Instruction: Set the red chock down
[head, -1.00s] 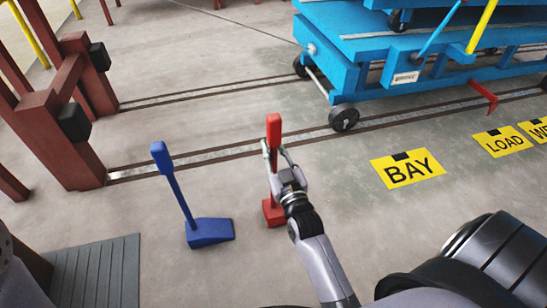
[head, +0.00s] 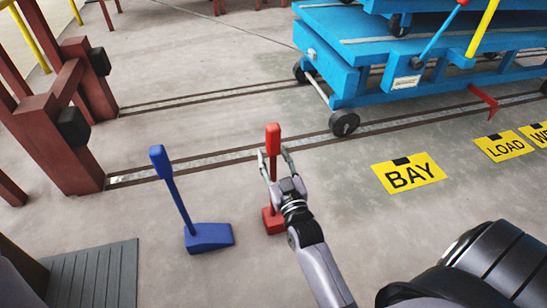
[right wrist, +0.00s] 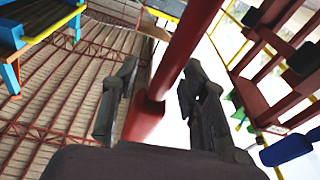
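The red chock (head: 273,222) stands on the concrete floor with its upright handle (head: 273,140) pointing up. My right gripper (head: 276,163) is around the handle. Its fingers are spread, one on each side. In the right wrist view the red handle (right wrist: 180,55) passes between the open fingers (right wrist: 160,88). There is a clear gap to the left finger, and the handle is close to the right one. The gripper and wrist hide part of the chock's handle and base. My left gripper is not in view.
A blue chock (head: 209,237) with a tilted handle stands just left of the red one. A floor rail (head: 225,160) runs behind them. A blue wheeled cart (head: 400,75) stands at the back right, a yellow BAY sign (head: 409,175) lies right, and a dark red frame (head: 50,135) stands left.

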